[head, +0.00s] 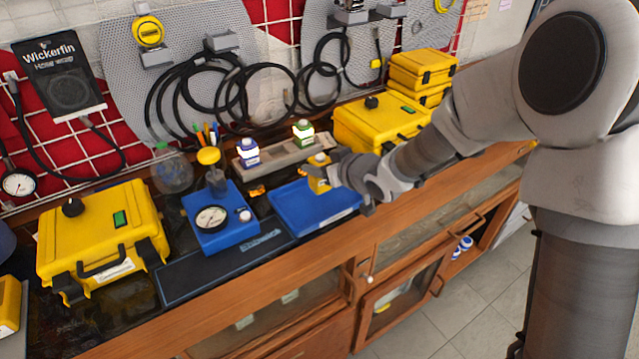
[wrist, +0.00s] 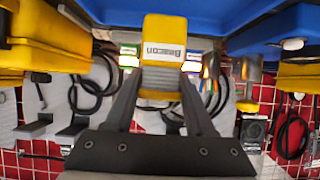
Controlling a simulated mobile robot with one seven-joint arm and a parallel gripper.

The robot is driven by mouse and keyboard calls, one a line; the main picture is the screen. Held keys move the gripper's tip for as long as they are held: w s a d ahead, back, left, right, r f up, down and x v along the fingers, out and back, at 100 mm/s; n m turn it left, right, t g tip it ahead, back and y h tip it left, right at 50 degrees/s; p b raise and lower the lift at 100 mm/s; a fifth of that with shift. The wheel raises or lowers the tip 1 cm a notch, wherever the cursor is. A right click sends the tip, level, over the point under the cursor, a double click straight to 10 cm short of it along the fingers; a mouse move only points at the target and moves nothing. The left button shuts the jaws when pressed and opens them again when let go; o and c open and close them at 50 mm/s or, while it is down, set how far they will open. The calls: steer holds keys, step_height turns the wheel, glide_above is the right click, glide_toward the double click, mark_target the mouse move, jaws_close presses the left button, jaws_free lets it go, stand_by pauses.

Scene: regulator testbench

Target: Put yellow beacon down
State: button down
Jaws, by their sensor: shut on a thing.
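The yellow beacon (head: 318,172) is in my gripper (head: 338,172), above the right part of a blue tray (head: 290,222) on the bench. In the wrist view, the beacon (wrist: 164,50) is between the two fingers, with its label "Beacon" showing upside down. My gripper (wrist: 163,82) is shut on it. The blue tray also shows at the top of the wrist view (wrist: 240,14). The tray's visible floor is bare. I cannot tell how far the beacon is above the tray.
A grey rack (head: 275,152) behind the tray holds a blue-labelled bottle (head: 248,152) and a green-labelled bottle (head: 303,133). A blue gauge box (head: 222,220) stands left of the tray. Yellow cases stand at the left (head: 100,235) and right (head: 375,122). Hoses hang behind.

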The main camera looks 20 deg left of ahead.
mark_target(319, 180)
steer(key=shift+a+f+b, duration=0.1)
steer(key=shift+f+b, duration=0.4)
steer(key=shift+f, duration=1.5)
steer(key=shift+f, duration=0.25)
steer(key=shift+c, duration=1.2)
jaws_free()
steer(key=shift+r, duration=0.15)
steer(key=shift+r, duration=0.2)
steer(key=p+v, duration=0.2)
steer(key=v, duration=1)
steer(key=shift+f, duration=0.15)
